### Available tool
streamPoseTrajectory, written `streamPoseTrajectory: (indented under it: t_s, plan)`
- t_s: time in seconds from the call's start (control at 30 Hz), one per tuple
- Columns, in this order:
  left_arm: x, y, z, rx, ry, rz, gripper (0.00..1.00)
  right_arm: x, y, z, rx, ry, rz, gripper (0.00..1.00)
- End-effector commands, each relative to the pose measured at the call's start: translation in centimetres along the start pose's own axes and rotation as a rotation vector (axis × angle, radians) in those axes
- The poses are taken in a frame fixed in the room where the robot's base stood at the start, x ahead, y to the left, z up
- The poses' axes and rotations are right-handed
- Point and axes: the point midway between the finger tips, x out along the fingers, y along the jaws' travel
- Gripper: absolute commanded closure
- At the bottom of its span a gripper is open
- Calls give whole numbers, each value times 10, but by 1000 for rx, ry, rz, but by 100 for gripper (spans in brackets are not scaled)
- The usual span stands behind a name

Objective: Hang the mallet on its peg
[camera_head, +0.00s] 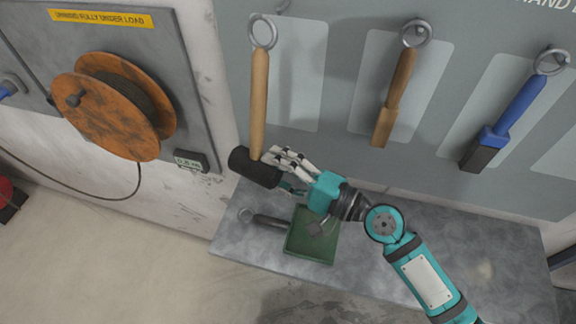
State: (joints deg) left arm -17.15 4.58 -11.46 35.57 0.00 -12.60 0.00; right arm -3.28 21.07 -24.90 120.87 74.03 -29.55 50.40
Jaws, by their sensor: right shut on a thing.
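A mallet with a black head (254,169) and a wooden handle (259,95) is upright, handle up, in front of the grey tool board (345,60). A metal ring (263,32) tops its handle, close to the board's upper left. My right gripper (280,168) is shut on the mallet at its head. A peg (283,7) shows at the top edge, above and right of the ring; the ring looks apart from it. My left gripper is not in view.
A wooden-handled tool (393,95) and a blue-handled brush (503,125) hang to the right. Below is a metal shelf (460,255) with a green tray (303,247) and a dark ringed tool (268,220). An orange cable reel (105,115) is on the left wall.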

Motion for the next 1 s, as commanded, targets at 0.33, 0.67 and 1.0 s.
streamPoseTrajectory:
  t_s: [0.33,0.67,1.0]
  plan:
    - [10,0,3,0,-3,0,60,5,-2,-20,-3,3,-5,100]
    - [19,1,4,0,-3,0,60,10,-5,-38,-4,3,-5,100]
    - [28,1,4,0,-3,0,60,15,-7,-57,-5,3,-5,100]
